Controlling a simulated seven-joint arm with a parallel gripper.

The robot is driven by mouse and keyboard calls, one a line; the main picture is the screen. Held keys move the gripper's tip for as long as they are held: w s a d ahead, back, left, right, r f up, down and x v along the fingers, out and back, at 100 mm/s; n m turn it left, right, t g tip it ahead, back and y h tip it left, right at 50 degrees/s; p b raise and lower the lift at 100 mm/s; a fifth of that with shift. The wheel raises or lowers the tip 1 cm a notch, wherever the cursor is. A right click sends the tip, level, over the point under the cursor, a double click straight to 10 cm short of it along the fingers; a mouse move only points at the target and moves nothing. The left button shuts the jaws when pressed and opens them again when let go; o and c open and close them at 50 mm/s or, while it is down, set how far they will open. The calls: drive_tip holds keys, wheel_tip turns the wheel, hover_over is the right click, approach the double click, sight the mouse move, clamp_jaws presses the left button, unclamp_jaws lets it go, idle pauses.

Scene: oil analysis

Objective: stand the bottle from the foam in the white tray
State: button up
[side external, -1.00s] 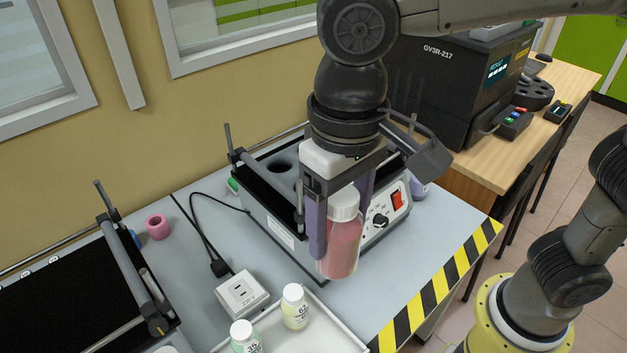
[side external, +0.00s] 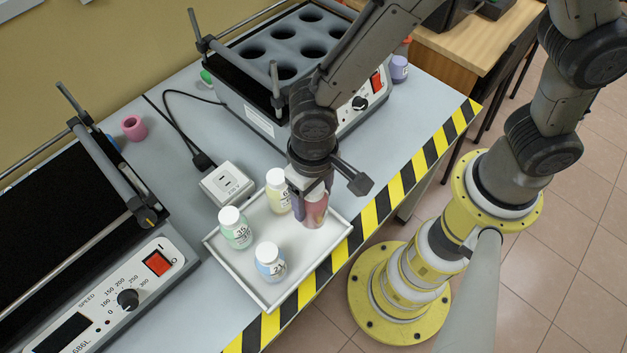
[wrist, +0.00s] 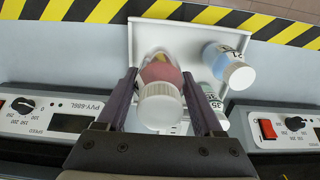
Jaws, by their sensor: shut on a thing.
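The bottle with the pink-red content (side external: 317,214) is held between the fingers of my gripper (side external: 308,203), roughly upright, at the right corner of the white tray (side external: 300,282). In the wrist view its white cap (wrist: 160,106) faces the camera and my gripper (wrist: 160,84) has a finger on each side of it. The tray (wrist: 200,36) lies behind the bottle there. I cannot tell whether the bottle's base touches the tray. The dark foam with round holes (side external: 290,47) sits in the shaker at the back, partly hidden by my arm.
Three capped bottles stand in the tray: a yellowish one (side external: 278,193) close beside my gripper, a green one (side external: 236,230) and a blue one (side external: 270,262). A white socket box (side external: 226,184) is behind the tray. Another shaker (side external: 70,240) stands at left. The tray's front right is clear.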

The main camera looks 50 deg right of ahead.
sight(313, 216)
drive_tip(key=shift+f, duration=3.2)
drive_tip(key=shift+f, duration=0.55)
drive_tip(key=o, duration=1.6)
drive_tip(key=shift+r, duration=0.1)
